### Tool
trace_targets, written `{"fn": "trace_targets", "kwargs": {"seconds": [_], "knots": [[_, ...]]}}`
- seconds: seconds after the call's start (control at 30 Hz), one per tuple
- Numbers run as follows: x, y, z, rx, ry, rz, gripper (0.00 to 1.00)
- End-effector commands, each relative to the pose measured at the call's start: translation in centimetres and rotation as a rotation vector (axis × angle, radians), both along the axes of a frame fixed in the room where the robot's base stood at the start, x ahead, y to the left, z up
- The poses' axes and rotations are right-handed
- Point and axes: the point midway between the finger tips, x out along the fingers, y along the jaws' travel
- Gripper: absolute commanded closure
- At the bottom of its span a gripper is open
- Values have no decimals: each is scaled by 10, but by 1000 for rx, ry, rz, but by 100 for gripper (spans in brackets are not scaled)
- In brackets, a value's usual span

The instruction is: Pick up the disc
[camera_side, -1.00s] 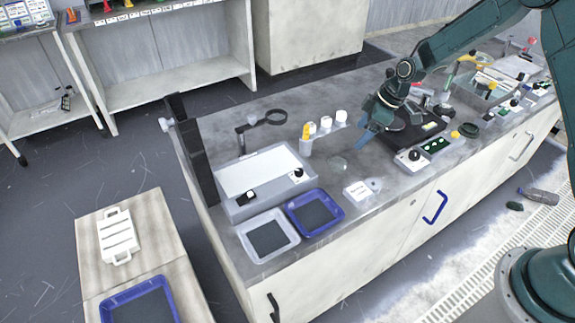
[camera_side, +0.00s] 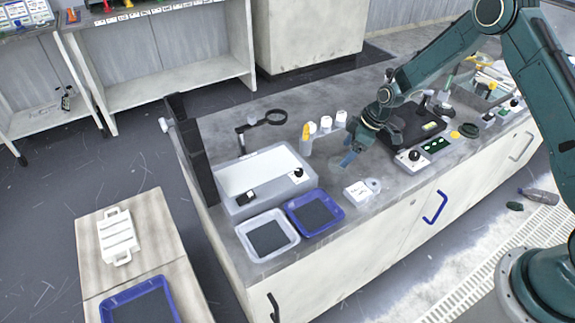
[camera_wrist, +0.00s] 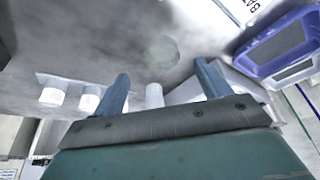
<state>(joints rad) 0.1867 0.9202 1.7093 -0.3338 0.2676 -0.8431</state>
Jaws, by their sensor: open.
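A faint, pale, round disc (camera_wrist: 162,52) lies flat on the grey bench top in the wrist view. It is almost see-through and hard to tell from the surface. My gripper (camera_wrist: 162,84) is open and empty; its two blue fingers stand apart, and the disc shows beyond the fingertips, between their lines. In the side view my gripper (camera_side: 347,160) hangs low over the bench, close to the disc's spot, and the disc can hardly be made out there. The height left between fingers and bench is not clear.
White-capped bottles (camera_side: 326,123) stand just behind my gripper. A white labelled box (camera_side: 356,193) lies in front. A blue-rimmed tray (camera_side: 337,219) and a white-rimmed tray (camera_side: 243,238) lie to the left. A dark polishing unit with a control box (camera_side: 411,160) is to the right.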

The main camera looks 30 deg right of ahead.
Motion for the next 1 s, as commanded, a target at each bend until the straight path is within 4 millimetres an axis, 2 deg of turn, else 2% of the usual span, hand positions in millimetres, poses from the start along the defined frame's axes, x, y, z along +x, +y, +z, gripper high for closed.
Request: {"fn": "trace_targets", "kwargs": {"seconds": [0.43,1.0], "knots": [[10,14,-40,0,0,1,24],[12,15,-44,0,0,0,24]]}}
